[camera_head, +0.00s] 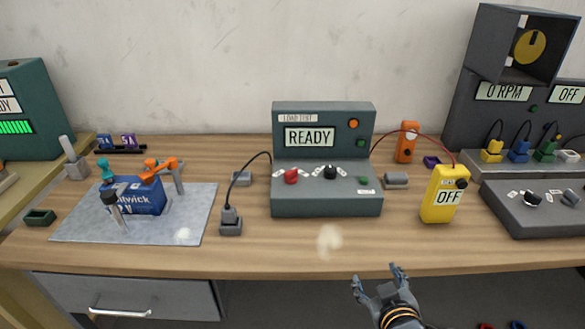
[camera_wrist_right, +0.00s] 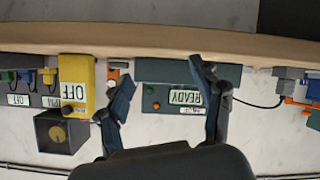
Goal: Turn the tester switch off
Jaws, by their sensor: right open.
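The grey-green load tester (camera_head: 325,205) stands mid-bench, its screen reading READY. Its sloped front carries a red knob (camera_head: 291,176), a black knob (camera_head: 330,172) and a green button. A yellow handheld meter (camera_head: 436,205), with a black dial and a label reading OFF, stands to its right. My right gripper (camera_head: 377,273) is open and empty, in front of the bench edge, below and apart from both devices. In the upside-down right wrist view, the tester (camera_wrist_right: 150,72) shows behind the open fingers (camera_wrist_right: 162,70), and the yellow meter (camera_wrist_right: 85,110) is left of them. My left gripper is out of view.
A grey plug (camera_head: 230,222) with a black cable stands beside the tester. An orange device (camera_head: 406,145) stands behind. A dark control box (camera_head: 530,215) is at right. The bench front is clear.

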